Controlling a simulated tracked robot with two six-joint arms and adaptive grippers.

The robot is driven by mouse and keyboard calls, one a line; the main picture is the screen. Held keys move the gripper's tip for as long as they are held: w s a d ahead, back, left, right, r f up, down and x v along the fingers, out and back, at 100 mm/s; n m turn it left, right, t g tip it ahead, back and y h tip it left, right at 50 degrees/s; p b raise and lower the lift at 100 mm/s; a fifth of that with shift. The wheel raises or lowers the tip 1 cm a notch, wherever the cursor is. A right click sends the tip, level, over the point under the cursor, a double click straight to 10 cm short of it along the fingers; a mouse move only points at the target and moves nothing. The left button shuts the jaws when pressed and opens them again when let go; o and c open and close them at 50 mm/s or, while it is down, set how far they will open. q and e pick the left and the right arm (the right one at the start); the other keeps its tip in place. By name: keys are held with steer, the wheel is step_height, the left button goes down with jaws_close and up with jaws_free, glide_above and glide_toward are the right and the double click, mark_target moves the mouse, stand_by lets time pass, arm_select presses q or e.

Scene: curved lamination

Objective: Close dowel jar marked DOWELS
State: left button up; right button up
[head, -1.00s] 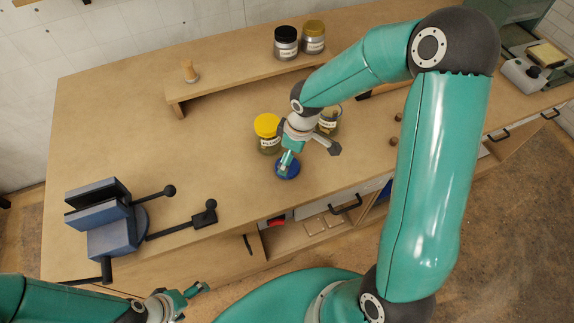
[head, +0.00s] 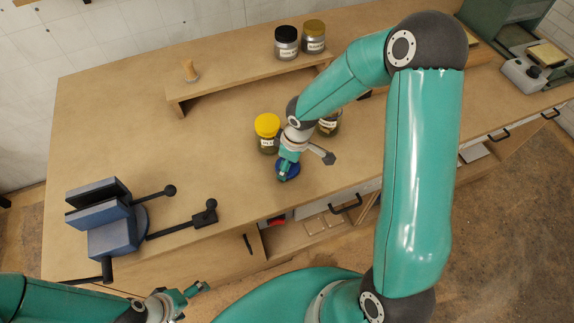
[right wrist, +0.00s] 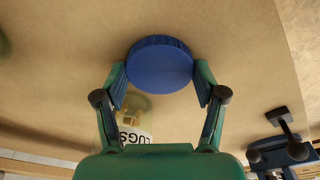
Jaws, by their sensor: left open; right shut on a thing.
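My right gripper (head: 287,170) is shut on a round blue lid (head: 291,175), low over the front of the bench. In the right wrist view the lid (right wrist: 160,62) sits between both fingers; I cannot tell whether it touches the bench. A jar with a yellow lid (head: 267,126) stands just behind it. Another jar (head: 329,127) stands to the right, its top hidden by my arm. Their labels are too small to read in the head view. A jar label (right wrist: 131,136) in the right wrist view reads "LUGS", partly hidden. My left gripper (head: 197,291) is open and empty off the bench front.
A jar with a black lid (head: 286,42) and one with a brown-gold lid (head: 314,37) stand on the raised shelf (head: 235,82). A small wooden piece (head: 190,70) stands there too. A blue vise (head: 108,215) with black handles occupies the bench's left front.

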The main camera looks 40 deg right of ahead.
steer(key=shift+r, duration=0.1)
steer(key=shift+w+r, duration=0.1)
steer(key=shift+r, duration=0.4)
step_height(320, 180, up, 19)
steer(key=shift+f, duration=0.1)
stand_by(0.4)
steer(key=w+a+f+m+h, duration=0.1)
steer(key=w+a+f+m, duration=0.5)
steer(key=w+a+f, duration=0.1)
steer(key=shift+w+a, duration=0.15)
steer(key=shift+a, duration=0.1)
